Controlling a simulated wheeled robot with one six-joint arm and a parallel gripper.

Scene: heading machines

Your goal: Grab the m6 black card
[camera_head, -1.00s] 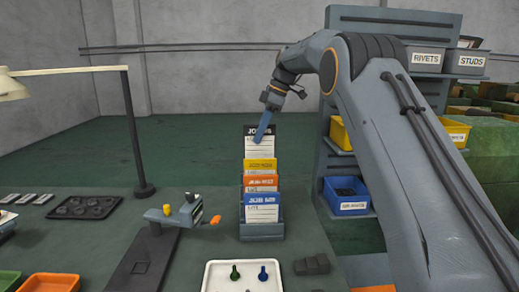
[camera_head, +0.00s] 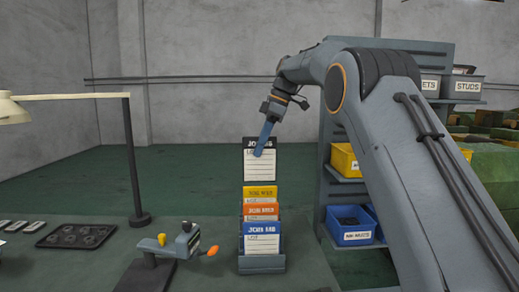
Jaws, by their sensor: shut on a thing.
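The black-topped job card (camera_head: 256,171) is at the back of the card rack and stands well above the other cards, its white lined area facing me. The blue fingers of my gripper (camera_head: 262,147) are shut on its upper part and partly cover its heading, so I cannot read all of it. The grey rack (camera_head: 262,264) also holds a yellow card (camera_head: 260,194), an orange card (camera_head: 261,211) and a blue card (camera_head: 262,240) in front.
A small grey device with an orange handle (camera_head: 209,251) stands left of the rack. A lamp post (camera_head: 134,165) rises farther left. A shelf with yellow bins (camera_head: 345,160) and blue bins (camera_head: 350,226) stands on the right.

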